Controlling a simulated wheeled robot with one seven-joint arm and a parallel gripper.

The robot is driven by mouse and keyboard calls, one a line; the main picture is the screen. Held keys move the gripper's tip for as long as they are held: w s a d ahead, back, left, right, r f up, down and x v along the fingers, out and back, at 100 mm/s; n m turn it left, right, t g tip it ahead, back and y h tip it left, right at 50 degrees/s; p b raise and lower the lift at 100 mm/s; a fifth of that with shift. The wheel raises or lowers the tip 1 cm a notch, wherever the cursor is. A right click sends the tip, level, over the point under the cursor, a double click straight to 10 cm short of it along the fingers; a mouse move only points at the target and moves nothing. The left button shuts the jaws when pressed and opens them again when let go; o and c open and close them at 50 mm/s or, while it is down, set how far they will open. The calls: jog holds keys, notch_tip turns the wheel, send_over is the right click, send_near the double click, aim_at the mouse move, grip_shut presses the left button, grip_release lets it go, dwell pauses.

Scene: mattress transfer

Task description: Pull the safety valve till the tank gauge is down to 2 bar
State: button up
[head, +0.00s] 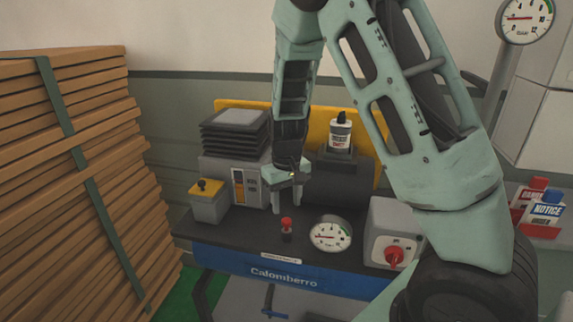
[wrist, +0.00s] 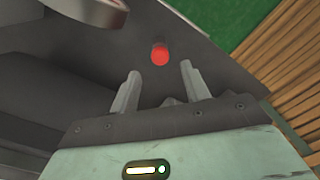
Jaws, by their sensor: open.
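A small valve with a red cap (head: 287,223) stands upright on the dark bench top (head: 205,228). The red cap also shows in the wrist view (wrist: 159,56), ahead of the fingertips and roughly between their lines. A round white tank gauge (head: 330,235) stands right of the valve; its figures are too small to read. The gauge's edge shows at the top left of the wrist view (wrist: 95,12). My gripper (head: 288,208) points down, open and empty, just behind and above the red cap. Its two fingers (wrist: 157,82) are apart and do not touch the cap.
A grey box with a red knob (head: 393,256) stands right of the gauge. A bottle (head: 340,133) stands behind. A timber stack (head: 70,180) fills the left side. A second gauge (head: 526,17) hangs upper right.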

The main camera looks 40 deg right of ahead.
aim_at(286, 220)
notch_tip(286, 220, up, 14)
jog(key=shift+f, duration=0.2)
dwell(0.5)
